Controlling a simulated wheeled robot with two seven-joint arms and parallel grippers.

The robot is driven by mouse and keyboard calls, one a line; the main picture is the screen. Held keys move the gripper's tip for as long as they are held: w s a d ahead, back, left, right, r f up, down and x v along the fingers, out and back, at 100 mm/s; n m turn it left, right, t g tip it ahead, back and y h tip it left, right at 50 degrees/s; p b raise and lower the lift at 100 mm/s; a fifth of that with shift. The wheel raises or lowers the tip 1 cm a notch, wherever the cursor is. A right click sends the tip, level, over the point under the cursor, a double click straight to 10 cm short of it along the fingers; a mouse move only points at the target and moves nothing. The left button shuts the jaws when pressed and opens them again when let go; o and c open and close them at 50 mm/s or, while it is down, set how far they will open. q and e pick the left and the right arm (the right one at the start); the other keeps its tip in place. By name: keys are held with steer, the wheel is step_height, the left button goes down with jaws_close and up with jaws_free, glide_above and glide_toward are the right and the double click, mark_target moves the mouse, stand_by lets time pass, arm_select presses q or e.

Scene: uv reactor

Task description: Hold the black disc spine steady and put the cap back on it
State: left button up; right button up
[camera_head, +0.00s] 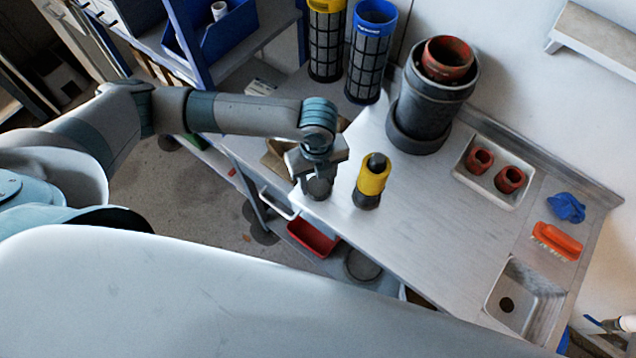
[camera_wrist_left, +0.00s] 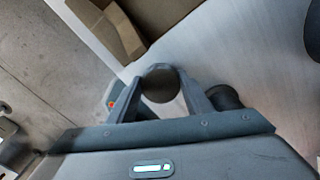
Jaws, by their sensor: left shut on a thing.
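My left gripper (camera_head: 318,178) is at the left edge of the metal worktop (camera_head: 420,225), pointing down. It is shut on a small dark round thing (camera_head: 319,188), which also shows between the fingers in the left wrist view (camera_wrist_left: 160,84). I cannot tell whether this is the disc spine or its cap. A yellow cylinder with a black top and dark base (camera_head: 373,178) stands upright on the worktop just right of the gripper, apart from it. No other piece is clearly a spine or cap. My right gripper is not in view.
Behind stand a blue-topped mesh cylinder (camera_head: 369,55), a yellow-topped one (camera_head: 326,45) and a dark pot (camera_head: 430,100) holding a red cup. Right are a tray (camera_head: 492,195) with two red cups, a blue cloth (camera_head: 567,207), an orange brush (camera_head: 556,241) and a sink (camera_head: 530,292). The worktop's middle is clear.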

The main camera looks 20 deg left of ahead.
mark_target(318, 183)
arm_select(q)
steer(key=shift+r, duration=0.1)
step_height(318, 183, up, 9)
steer(key=shift+f+b, duration=0.2)
steer(key=shift+b, duration=0.85)
steer(key=shift+r, duration=0.65)
steer(key=w+a+r+n+b, duration=0.1)
steer(key=a+r+n, duration=0.2)
steer(key=n, duration=1.1)
steer(key=a+r+n+b, duration=0.1)
steer(key=a+r+n, duration=0.3)
steer(key=n, duration=1)
step_height(318, 183, up, 3)
steer(key=shift+w+a+f, duration=0.1)
steer(key=shift+w+a, duration=0.15)
steer(key=shift+w, duration=0.15)
steer(key=shift+d, duration=0.1)
